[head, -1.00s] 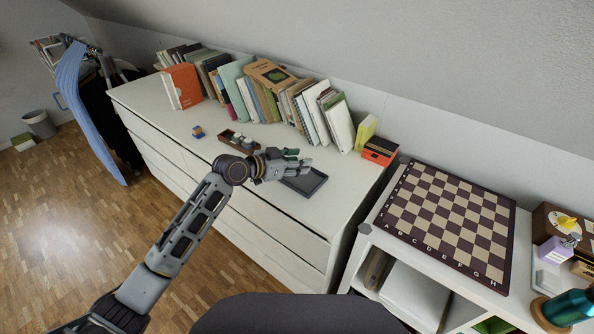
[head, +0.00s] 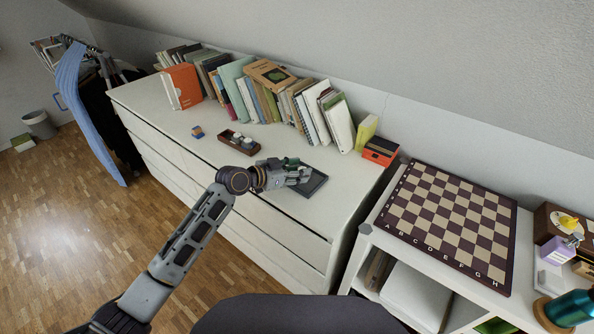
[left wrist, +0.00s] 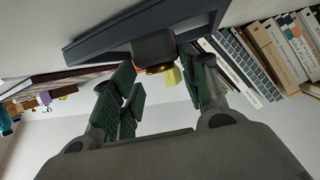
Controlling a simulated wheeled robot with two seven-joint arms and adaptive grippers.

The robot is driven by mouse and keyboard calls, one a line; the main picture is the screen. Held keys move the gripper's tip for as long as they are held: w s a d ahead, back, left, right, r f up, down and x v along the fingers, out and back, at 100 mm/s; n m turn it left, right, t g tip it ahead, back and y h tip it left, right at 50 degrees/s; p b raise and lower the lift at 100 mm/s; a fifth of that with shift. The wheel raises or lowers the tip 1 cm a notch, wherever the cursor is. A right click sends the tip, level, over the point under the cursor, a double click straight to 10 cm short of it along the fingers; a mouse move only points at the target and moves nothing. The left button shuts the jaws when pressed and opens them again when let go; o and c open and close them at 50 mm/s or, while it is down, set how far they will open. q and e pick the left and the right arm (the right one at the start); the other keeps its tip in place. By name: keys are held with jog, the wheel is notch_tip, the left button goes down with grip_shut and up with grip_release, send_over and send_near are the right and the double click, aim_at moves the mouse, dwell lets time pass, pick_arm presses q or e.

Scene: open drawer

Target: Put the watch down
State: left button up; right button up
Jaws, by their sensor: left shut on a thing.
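My left gripper (head: 300,176) is over the dark grey shallow tray (head: 318,182) on the white dresser top. In the left wrist view its green-padded fingers (left wrist: 160,88) are shut on a small dark, rounded-square thing with a reddish edge, which I take to be the watch (left wrist: 153,47). The tray (left wrist: 95,42) shows close behind the watch there; I cannot tell whether they touch. In the head view the fingers hide the watch. My right gripper is not in view.
A brown compartment box (head: 239,144) with small items and a small blue-orange box (head: 197,132) stand on the dresser (head: 160,118). A row of books (head: 240,88) lines the back. An orange-black box (head: 380,151) is at the right end. A chessboard (head: 446,222) lies on the neighbouring shelf.

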pick_arm(q)
jog(key=o, duration=1)
jog(key=shift+o, duration=0.2)
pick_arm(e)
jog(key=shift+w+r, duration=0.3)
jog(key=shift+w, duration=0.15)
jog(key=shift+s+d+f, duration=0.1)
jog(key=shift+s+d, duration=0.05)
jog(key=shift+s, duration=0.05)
